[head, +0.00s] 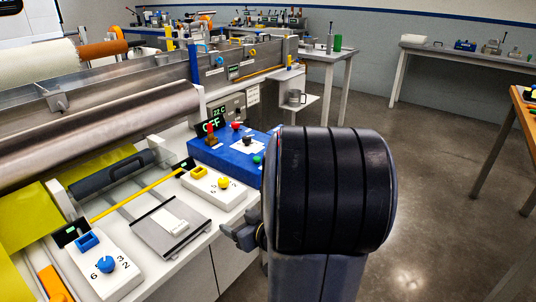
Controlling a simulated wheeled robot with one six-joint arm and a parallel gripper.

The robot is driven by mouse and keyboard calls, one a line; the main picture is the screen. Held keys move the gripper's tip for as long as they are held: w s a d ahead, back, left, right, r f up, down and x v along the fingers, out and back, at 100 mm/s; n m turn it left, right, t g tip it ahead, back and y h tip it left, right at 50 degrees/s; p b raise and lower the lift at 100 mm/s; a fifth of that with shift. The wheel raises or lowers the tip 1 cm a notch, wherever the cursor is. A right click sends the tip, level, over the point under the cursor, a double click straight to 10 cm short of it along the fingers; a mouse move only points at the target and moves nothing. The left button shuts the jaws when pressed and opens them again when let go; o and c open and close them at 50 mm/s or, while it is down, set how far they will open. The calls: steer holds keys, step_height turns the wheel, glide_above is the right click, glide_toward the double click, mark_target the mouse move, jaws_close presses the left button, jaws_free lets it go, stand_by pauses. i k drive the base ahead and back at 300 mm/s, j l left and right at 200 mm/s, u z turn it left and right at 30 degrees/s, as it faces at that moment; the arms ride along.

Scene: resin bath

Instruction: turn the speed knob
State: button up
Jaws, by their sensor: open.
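A blue knob (106,264) sits on a white plate with printed numbers at the lower left in the head view. A yellow knob (223,183) sits on a second white numbered plate near the middle. I cannot tell which of them is the speed knob, as no label is readable. My gripper (236,234) is small and partly hidden behind my dark arm link. It is open, with nothing seen in it, at the bench's right edge, to the right of the blue knob and below the yellow knob in the picture.
A grey plate with a white slider (173,221) lies between the two knobs. Metal rollers (110,120) rise at the left. Floor (440,200) is clear at the right.

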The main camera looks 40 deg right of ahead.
mark_target(246, 139)
steer(key=z, duration=0.9)
